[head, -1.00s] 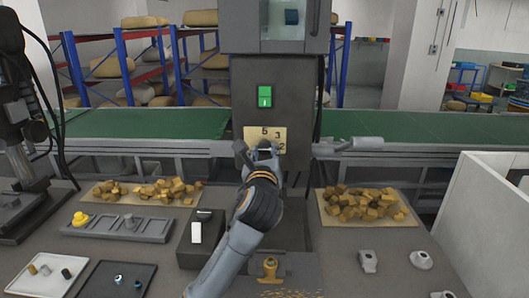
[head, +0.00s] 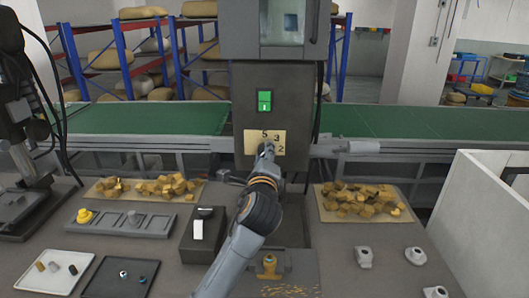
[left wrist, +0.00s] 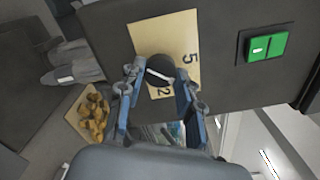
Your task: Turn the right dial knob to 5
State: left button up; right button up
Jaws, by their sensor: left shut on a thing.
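The dial knob (left wrist: 156,68) is black and round with a pale line across its face. It sits on a beige number plate (left wrist: 178,28) on the front of the dark machine column; the plate also shows in the head view (head: 250,144). I read 5, 3 and 2 on the plate in the head view; other marks are hidden. My left gripper (left wrist: 157,76) is shut on the knob, one finger on each side; in the head view it is in front of the plate (head: 262,160). I cannot tell which number the line points to. My right gripper is not in view.
A green switch (head: 264,101) is above the plate. Trays of brown chunks lie left (head: 108,198) and right (head: 330,213) of the column. A dark box with a white switch (head: 196,231) stands by my left arm. A green conveyor (head: 395,120) runs behind.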

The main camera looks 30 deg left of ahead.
pick_arm(q)
jog(key=n, duration=0.8)
dwell(0.7)
jog(key=o, duration=1.2)
jog(key=shift+c, duration=0.2)
jog(key=v, duration=1.2)
